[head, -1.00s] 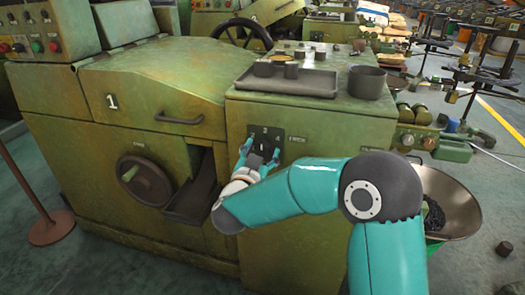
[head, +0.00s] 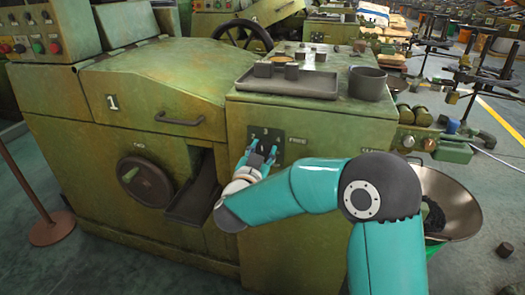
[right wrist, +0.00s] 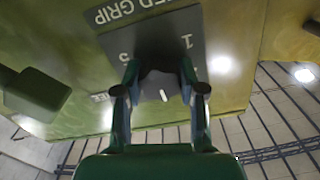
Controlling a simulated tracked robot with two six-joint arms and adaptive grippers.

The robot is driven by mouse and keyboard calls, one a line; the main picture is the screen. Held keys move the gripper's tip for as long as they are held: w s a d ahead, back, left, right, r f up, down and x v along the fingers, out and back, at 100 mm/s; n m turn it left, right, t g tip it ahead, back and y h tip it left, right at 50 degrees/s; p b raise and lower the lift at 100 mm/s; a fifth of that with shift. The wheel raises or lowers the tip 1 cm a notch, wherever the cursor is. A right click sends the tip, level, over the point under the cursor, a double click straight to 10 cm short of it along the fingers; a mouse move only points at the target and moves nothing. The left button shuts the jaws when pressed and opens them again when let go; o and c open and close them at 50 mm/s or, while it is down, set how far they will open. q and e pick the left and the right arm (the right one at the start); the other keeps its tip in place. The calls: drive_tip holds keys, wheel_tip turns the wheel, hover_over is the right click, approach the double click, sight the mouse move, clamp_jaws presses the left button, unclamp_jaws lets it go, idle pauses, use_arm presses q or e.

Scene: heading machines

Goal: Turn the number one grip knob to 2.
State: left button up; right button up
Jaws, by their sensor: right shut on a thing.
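The number one machine (head: 160,90) is a worn green cabinet marked 1. Its grip knob sits on a dark dial plate (head: 265,132) on the front, right of the opening. My right gripper (head: 262,150) is at this plate, its two fingers around the knob, which they mostly hide in the head view. In the right wrist view the grey knob (right wrist: 163,90) shows between the fingertips, with a short white mark. The plate (right wrist: 150,45) there reads GRIP, with numbers including 1 and 5; I cannot tell which number the mark points to. My left gripper is not in view.
A dark tray (head: 300,86) and a dark cup (head: 367,82) stand on the cabinet top. A wide metal bowl (head: 455,200) stands on the right, by my arm.

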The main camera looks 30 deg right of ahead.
drive_tip(key=shift+r+n+p, duration=0.15)
drive_tip(key=shift+n+p, duration=0.85)
drive_tip(key=shift+p, duration=0.1)
drive_tip(key=n+p, duration=0.7)
drive_tip(key=shift+a+n, duration=0.1)
drive_tip(key=shift+n, duration=0.2)
drive_tip(key=shift+f+n+p, duration=0.2)
drive_tip(key=shift+n+p, duration=0.6)
drive_tip(key=shift+n, duration=0.3)
drive_tip(key=o, duration=1.1)
drive_tip(key=shift+o, duration=0.2)
